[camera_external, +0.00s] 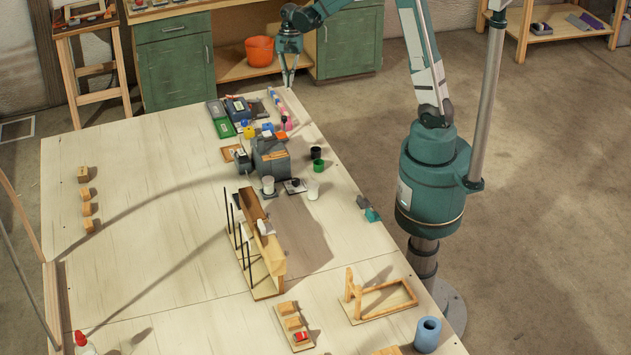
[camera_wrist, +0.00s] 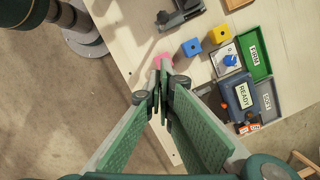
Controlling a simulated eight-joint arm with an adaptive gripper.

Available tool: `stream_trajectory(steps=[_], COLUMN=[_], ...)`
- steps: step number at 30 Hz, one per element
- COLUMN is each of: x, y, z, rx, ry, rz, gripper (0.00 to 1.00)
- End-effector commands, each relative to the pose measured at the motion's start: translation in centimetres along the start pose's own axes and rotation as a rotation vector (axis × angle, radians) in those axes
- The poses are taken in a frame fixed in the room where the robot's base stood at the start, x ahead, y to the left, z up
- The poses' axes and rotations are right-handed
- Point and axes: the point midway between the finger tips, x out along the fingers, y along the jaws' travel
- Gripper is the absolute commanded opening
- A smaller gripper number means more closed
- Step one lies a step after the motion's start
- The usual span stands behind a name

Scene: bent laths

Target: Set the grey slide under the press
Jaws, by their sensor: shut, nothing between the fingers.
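My gripper (camera_external: 288,86) is shut and empty, raised near the far right corner of the table. In the wrist view its fingertips (camera_wrist: 163,64) meet in front of a pink piece (camera_wrist: 157,59). I cannot tell for sure which thing is the grey slide or the press. A dark grey machine (camera_external: 271,160) stands mid-table on the far half. A wooden stand with black rods and a trough (camera_external: 270,252) stands nearer the camera, with a small grey-white piece (camera_external: 265,228) on it. In the wrist view a dark grey part (camera_wrist: 181,14) lies at the top.
Green (camera_external: 224,128) and grey (camera_wrist: 270,101) trays lie by a blue box (camera_external: 238,107) labelled READY. Yellow (camera_wrist: 191,47) and blue blocks sit close by. Cups stand beside the machine. A wooden frame (camera_external: 378,300) and blue cylinder (camera_external: 427,335) are near. The table's left part is mostly clear.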

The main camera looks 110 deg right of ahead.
Motion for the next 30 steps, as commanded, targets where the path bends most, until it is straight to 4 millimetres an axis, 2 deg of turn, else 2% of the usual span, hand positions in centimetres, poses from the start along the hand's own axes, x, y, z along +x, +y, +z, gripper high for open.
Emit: stream_trajectory(steps=[8,14,20,30], x=[0.1,1.0,3.0,7.8], y=[0.0,-0.1,-0.1,-0.1], z=[0.0,0.0,0.0,0.0], rx=[-0.001,-0.001,-0.002,-0.002], ry=[0.0,0.001,0.001,0.001], rz=[0.0,0.0,0.0,0.0], gripper=[0.0,0.0,0.0,0.0])
